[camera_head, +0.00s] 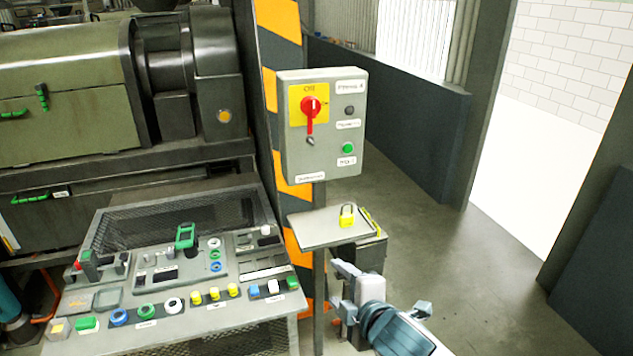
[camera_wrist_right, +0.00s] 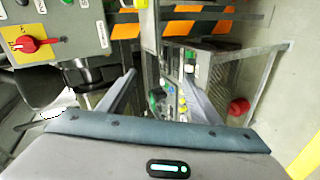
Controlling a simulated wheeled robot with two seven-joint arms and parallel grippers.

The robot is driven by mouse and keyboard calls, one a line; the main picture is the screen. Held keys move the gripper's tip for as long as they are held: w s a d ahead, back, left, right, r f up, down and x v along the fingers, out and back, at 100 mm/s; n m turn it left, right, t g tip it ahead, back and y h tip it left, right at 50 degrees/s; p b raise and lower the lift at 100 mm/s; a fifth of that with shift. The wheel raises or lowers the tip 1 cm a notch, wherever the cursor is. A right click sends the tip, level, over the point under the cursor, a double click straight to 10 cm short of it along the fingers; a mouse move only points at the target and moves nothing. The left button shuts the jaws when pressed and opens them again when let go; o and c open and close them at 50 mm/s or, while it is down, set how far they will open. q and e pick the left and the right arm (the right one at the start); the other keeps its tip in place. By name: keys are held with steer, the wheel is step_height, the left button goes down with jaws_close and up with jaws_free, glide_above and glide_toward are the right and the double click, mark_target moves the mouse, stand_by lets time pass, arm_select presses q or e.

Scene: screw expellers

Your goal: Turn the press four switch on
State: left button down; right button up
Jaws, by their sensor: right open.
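The press four switch (camera_head: 310,107) is a red rotary handle on a yellow plate marked OFF at the top. It is on the front of a grey control box (camera_head: 325,165) labelled Press 4, and its long lever hangs downward. The red handle also shows at the left of the right wrist view (camera_wrist_right: 32,45). My right gripper (camera_head: 342,284) is below and to the right of the box, apart from it. It is open and empty, with its two fingers spread in the right wrist view (camera_wrist_right: 160,95). My left gripper is not in view.
A small shelf (camera_head: 308,236) with a yellow padlock (camera_head: 347,216) juts out below the box, just above my right gripper. A control desk (camera_head: 240,318) with several buttons stands at the left, before a large green machine (camera_head: 65,70). Floor to the right is clear.

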steer(key=w+r+n+t, duration=0.1)
steer(key=w+r+n, duration=0.4)
steer(key=r, duration=0.4)
steer(key=w+d+r+n+t+y, duration=0.1)
steer(key=w+r+n+t, duration=0.1)
steer(key=w+r+n, duration=0.3)
steer(key=w+d+r+n+t+y, duration=0.1)
steer(key=w+r+n, duration=0.5)
steer(key=r, duration=0.7)
steer(key=n, duration=0.2)
steer(key=shift+n, duration=0.3)
steer(key=p, duration=0.6)
glide_toward(315, 110)
steer(key=x, duration=0.6)
steer(key=shift+w+a, duration=0.2)
steer(key=shift+w, duration=0.15)
steer(key=shift+x, duration=1)
